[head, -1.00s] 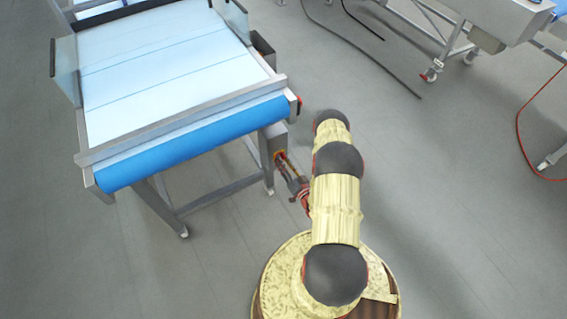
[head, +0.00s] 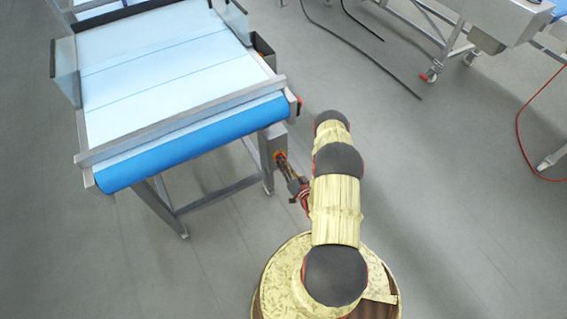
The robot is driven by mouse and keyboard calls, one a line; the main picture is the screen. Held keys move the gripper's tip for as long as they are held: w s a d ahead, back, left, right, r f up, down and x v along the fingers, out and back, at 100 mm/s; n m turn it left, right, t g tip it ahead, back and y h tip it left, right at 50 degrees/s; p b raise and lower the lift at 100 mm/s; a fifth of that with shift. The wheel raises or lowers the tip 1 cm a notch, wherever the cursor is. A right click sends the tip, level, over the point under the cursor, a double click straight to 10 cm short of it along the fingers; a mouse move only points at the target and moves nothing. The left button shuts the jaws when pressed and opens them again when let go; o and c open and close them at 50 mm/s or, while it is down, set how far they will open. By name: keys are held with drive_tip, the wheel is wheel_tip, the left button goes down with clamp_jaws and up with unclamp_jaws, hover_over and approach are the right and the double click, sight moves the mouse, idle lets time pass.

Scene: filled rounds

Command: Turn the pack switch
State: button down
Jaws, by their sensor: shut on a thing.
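The pack switch sits on the grey box (head: 272,143) at the right front leg of the conveyor (head: 180,140). A small orange-yellow part of the switch (head: 280,155) shows on the side of the box facing my arm. My gripper (head: 284,163) reaches up and left to the box, with its fingertips at the switch. It is shut on the switch; the fingers are small in the picture and partly hide the switch, so its turn angle cannot be read.
A small red part (head: 299,101) sits on the conveyor's right front corner, above my gripper. Another wheeled machine (head: 490,22) stands at the upper right. Dark cables (head: 375,60) and a red cable (head: 519,130) lie on the floor. The floor right of my arm is mostly clear.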

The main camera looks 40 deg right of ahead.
drive_tip(key=shift+m, duration=0.3)
drive_tip(key=shift+m+b, duration=0.3)
drive_tip(key=shift+m, duration=2.2)
drive_tip(key=c, duration=1.9)
unclamp_jaws()
drive_tip(key=v, duration=1.2)
